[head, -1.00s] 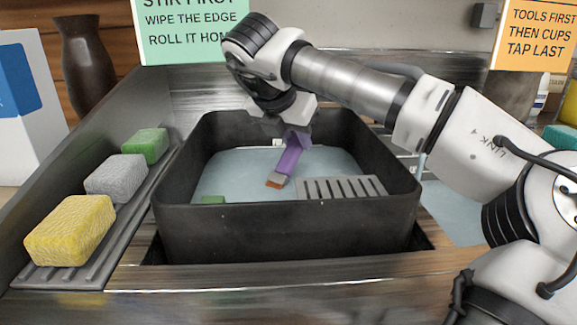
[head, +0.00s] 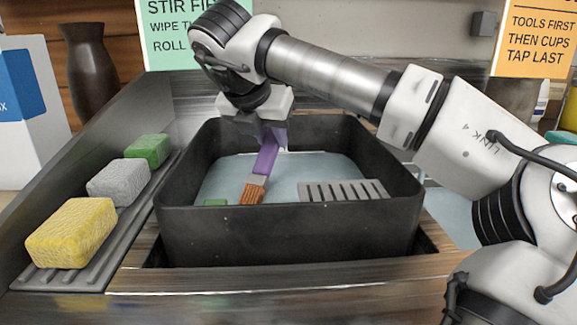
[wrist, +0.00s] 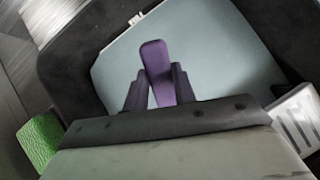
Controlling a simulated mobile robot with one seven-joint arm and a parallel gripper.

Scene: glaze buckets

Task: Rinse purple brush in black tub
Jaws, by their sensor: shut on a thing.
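The purple brush (head: 267,157) has a purple handle, a grey ferrule and brown bristles. My gripper (head: 270,130) is shut on its handle above the black tub (head: 285,233). The brush tilts, bristles down and to the left, inside the tub's rim. In the head view the bristles show in front of the pale blue water (head: 320,165); I cannot tell whether they touch it. In the wrist view the handle end (wrist: 157,65) stands between the two dark fingers, and the bristles are hidden.
Yellow (head: 71,233), grey (head: 118,181) and green (head: 148,150) sponges lie on a ledge left of the tub. A dark vase (head: 88,72) stands behind.

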